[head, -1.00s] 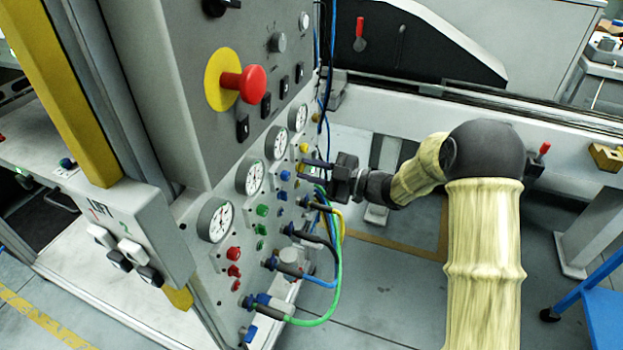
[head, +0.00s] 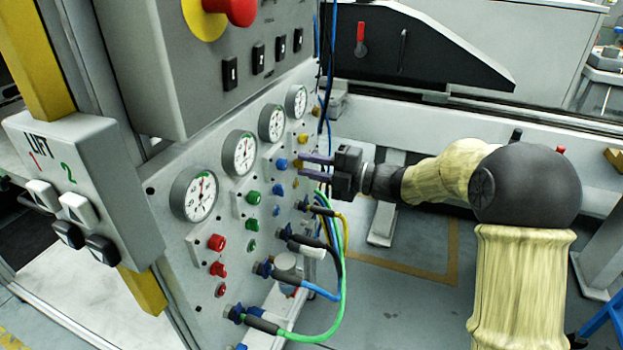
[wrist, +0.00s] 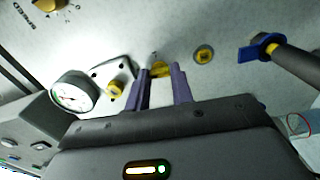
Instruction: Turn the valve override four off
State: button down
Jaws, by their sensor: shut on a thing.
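The panel's fourth column, below the rightmost gauge, has yellow controls. In the wrist view, a small yellow knob (wrist: 161,69) sits between the two purple fingers of my gripper (wrist: 163,80). The gripper is shut on this knob, the middle one of three yellow controls. In the head view, my gripper (head: 303,164) reaches the panel from the right, its fingers one above the other. The fingers partly cover the held knob, so its turn angle is hard to read.
A yellow round fitting (wrist: 204,54) is on the other side in the wrist view. Cables (head: 340,245) hang from plugs below the gripper. An LIFT button box (head: 85,185) stands at left.

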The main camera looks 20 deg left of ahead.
jog(key=shift+f+n+b, duration=0.2)
jog(key=shift+n+b, duration=0.3)
jog(key=shift+n, duration=0.1)
jog(key=c, duration=1.2)
grip_release()
jog(key=shift+r, duration=0.15)
jog(key=shift+d, duration=0.1)
jog(key=s+d+p, duration=0.1)
jog(key=d+p, duration=0.2)
jog(key=d, duration=1.4)
jog(key=shift+s, duration=0.2)
jog(key=shift+d, duration=0.1)
